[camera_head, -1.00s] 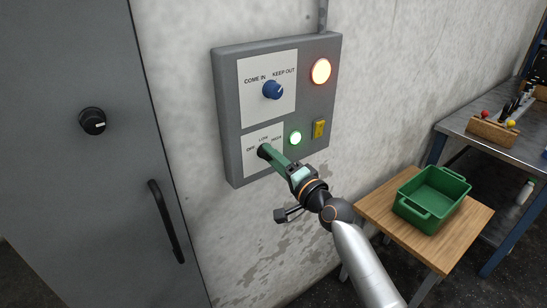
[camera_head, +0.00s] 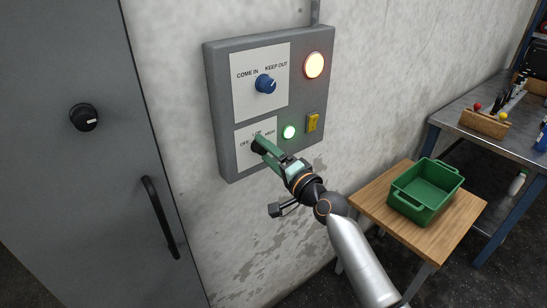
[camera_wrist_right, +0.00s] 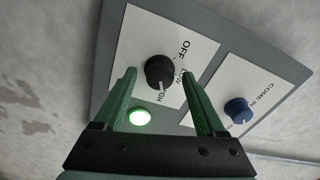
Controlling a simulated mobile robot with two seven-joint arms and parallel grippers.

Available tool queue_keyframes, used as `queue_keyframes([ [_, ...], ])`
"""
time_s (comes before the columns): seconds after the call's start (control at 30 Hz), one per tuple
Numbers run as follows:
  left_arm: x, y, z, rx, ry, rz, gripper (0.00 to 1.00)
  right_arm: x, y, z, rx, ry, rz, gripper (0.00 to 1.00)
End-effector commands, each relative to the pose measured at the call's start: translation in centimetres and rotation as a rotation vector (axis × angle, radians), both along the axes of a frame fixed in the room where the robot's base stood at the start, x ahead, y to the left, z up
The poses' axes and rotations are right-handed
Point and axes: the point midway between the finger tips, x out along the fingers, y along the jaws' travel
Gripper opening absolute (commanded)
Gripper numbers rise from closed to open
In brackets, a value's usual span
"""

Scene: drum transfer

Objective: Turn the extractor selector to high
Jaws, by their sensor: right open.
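The extractor selector is a black knob (camera_wrist_right: 158,72) on a white plate marked OFF, LOW and HIGH, low on the grey wall box (camera_head: 222,118). In the right wrist view a small pale mark on its lower edge seems to face the partly hidden HIGH label. My right gripper (camera_wrist_right: 160,74) is open, with one green finger on each side of the knob and gaps visible. In the head view the right gripper (camera_head: 262,145) covers most of the knob. My left gripper is not in view.
Above the selector is a blue COME IN / KEEP OUT knob (camera_head: 265,84). A door (camera_head: 70,190) is left; a green crate (camera_head: 424,188) stands right.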

Motion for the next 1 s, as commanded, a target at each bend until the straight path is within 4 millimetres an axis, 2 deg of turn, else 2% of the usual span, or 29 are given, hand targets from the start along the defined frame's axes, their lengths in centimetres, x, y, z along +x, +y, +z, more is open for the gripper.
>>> queue_keyframes([
  [0.27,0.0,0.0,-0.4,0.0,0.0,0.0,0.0,-2.2,-1.6,-0.3,0.0,0.0,-0.002,0.73],
  [0.7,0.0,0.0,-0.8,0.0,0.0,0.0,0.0,-8.5,-5.8,-0.7,-0.002,0.001,-0.002,0.73],
  [1.0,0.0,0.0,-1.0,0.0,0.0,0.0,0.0,-10.2,-7.0,-0.7,0.0,0.002,-0.001,0.73],
])
